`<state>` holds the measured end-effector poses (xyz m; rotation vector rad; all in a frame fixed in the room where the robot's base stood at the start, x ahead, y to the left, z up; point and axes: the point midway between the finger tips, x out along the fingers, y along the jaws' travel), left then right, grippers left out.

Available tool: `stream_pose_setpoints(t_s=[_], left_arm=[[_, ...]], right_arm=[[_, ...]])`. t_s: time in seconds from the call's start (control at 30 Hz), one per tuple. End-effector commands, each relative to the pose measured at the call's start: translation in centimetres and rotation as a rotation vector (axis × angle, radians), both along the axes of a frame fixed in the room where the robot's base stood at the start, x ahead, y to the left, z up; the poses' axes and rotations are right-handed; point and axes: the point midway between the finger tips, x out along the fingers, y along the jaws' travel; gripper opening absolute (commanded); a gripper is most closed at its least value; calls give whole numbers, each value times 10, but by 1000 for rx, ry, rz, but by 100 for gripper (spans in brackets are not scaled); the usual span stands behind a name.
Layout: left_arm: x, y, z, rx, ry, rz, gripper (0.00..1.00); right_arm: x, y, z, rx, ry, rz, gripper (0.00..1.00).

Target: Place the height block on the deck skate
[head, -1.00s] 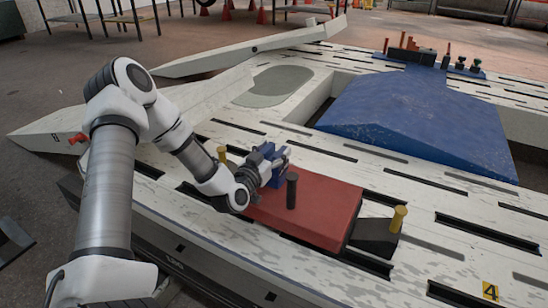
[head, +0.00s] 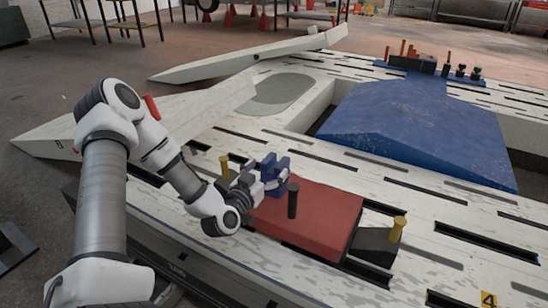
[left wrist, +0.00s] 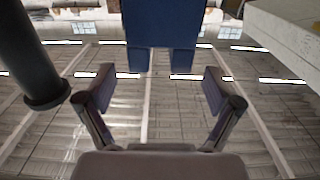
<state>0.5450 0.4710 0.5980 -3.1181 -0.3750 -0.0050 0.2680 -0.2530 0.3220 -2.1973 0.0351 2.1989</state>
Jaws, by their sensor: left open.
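The height block (head: 279,167) is blue, with two prongs at its top, and stands upright at the rear of the red deck skate (head: 325,212). Its base is partly hidden by my gripper. In the left wrist view, the block (left wrist: 165,25) hangs inverted at the top centre, past the fingertips. My left gripper (head: 262,184) is just left of the block. Its two fingers are spread and empty in the left wrist view (left wrist: 160,88), apart from the block. My right gripper does not show.
A black post (head: 292,202) rises from the skate close to my left gripper and also shows in the left wrist view (left wrist: 30,65). Yellow-topped pins (head: 398,229) stand beside the skate. A large blue ramp (head: 415,130) lies behind on the slotted white deck.

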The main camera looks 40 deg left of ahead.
Motion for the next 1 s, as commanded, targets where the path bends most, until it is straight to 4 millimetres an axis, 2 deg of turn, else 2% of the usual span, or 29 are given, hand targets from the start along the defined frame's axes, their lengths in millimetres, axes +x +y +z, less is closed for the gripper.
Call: stream_pose_setpoints(t_s=[0.03, 0.1, 0.3, 0.43, 1.0], left_arm=[[-15, -3, 6, -8, 3, 4, 91], [-33, -7, 5, -7, 3, 3, 91], [-68, -16, 3, -3, 2, 1, 91], [-74, -18, 2, -1, -2, 2, 91], [-73, -18, 1, 0, -2, 1, 91]], right_arm=[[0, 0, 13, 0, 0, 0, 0], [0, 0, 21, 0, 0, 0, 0], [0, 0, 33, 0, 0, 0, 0], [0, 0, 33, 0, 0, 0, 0], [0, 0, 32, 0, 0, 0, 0]])
